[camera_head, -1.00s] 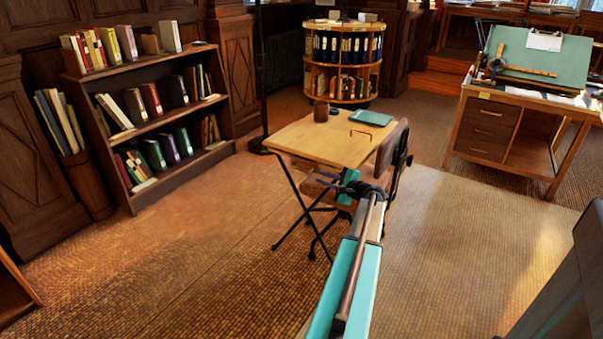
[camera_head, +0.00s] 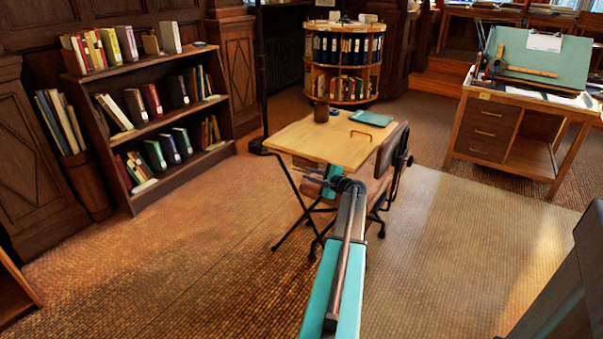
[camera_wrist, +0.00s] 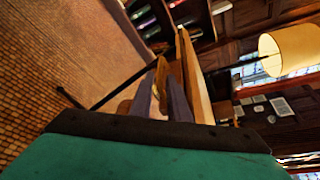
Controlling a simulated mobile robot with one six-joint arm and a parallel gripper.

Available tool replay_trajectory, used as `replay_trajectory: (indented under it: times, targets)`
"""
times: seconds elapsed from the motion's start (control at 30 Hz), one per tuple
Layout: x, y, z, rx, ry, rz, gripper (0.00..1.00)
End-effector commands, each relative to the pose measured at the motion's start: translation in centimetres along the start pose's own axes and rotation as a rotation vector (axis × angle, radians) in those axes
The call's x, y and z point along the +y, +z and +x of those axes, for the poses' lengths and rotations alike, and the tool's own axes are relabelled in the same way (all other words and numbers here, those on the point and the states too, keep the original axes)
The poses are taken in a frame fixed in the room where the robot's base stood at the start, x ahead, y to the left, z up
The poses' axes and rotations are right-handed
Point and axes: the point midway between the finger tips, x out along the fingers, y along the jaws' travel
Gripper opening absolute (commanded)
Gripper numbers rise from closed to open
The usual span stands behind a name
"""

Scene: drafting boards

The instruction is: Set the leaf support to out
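The small desk (camera_head: 312,141) has a pale wooden top on thin dark legs. In the wrist view its top (camera_wrist: 196,88) shows edge-on, just right of my fingers. I cannot single out the leaf support with certainty; a narrow tan wooden piece (camera_wrist: 162,74) under the top, seen between and beyond my fingers, may be it. My gripper (camera_wrist: 161,98) has its two grey fingers apart, with tan showing in the gap; contact is not visible. In the head view my gripper (camera_head: 312,168) is below the desk top's front edge, partly hidden by my arm.
A chair (camera_head: 391,151) stands close at the desk's right side. A dark cup (camera_head: 321,112) and a green book (camera_head: 371,118) lie on the desk. A bookshelf (camera_head: 150,125) is at left, a drafting desk (camera_head: 490,128) at right. Floor in front is clear.

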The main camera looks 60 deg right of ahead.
Motion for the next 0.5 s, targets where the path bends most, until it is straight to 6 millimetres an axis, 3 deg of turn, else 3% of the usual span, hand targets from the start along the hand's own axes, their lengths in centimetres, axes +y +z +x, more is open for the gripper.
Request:
replay_trajectory:
  times: [0.2,0.5]
  targets:
    - [0.0,-0.1,3.1,-0.001,0.001,0.0,0.15]
    - [0.0,-0.1,5.3,0.0,0.0,0.0,0.15]
